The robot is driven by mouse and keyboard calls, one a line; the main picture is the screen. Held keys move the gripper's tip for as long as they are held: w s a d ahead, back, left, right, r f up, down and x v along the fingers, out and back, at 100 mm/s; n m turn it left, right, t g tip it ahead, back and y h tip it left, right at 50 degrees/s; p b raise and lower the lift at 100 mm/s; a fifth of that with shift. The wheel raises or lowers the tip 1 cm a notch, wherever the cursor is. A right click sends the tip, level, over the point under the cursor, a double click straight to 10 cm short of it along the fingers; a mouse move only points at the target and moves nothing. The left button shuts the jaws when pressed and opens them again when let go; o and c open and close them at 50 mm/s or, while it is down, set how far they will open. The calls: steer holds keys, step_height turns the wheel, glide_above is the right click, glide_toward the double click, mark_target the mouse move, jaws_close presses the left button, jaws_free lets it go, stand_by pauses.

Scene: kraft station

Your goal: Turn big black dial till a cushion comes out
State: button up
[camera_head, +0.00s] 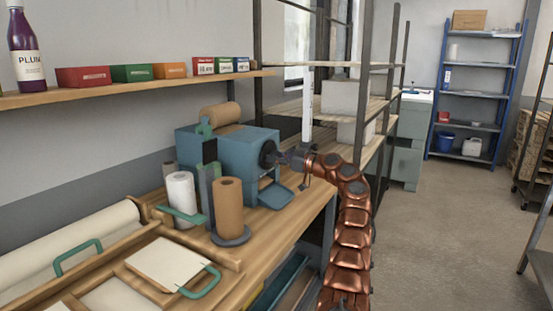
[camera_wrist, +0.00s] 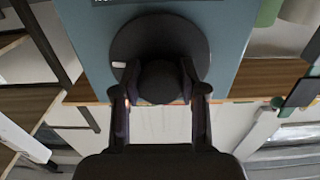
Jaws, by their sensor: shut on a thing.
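The big black dial (camera_head: 268,153) sits on the right-hand face of a blue machine (camera_head: 228,146) on the workbench. In the wrist view the dial (camera_wrist: 135,42) is a dark disc with a round knob in front and a small white mark at its left edge. My gripper (camera_head: 280,157) reaches it from the right. In the wrist view my gripper (camera_wrist: 160,88) has one finger on each side of the knob and is shut on it. The knob's lower part shows between the fingers. No cushion is visible on the tray (camera_head: 276,196) below the dial.
Wooden shelving (camera_head: 375,105) stands close behind my arm. The floor (camera_head: 430,235) to the right is clear.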

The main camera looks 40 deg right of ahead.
steer(key=shift+a+f+m+b, duration=0.1)
steer(key=shift+m+b, duration=0.2)
steer(key=shift+b, duration=0.05)
steer(key=shift+m, duration=0.3)
steer(key=m+b, duration=0.1)
steer(key=m, duration=0.1)
steer(key=shift+w+a+m+b, duration=0.1)
steer(key=shift+m+b, duration=0.25)
steer(key=shift+m, duration=0.05)
steer(key=m, duration=0.1)
steer(key=m+p, duration=0.1)
steer(key=m, duration=0.1)
steer(key=shift+r+m, duration=0.25)
steer(key=shift+m, duration=0.05)
steer(key=m+p, duration=0.3)
steer(key=shift+r, duration=0.1)
steer(key=m+p, duration=0.3)
steer(key=m, duration=0.1)
steer(key=shift+p, duration=0.4)
steer(key=m+p, duration=0.3)
steer(key=m, duration=0.2)
steer(key=shift+f+p, duration=0.2)
steer(key=shift+p, duration=0.15)
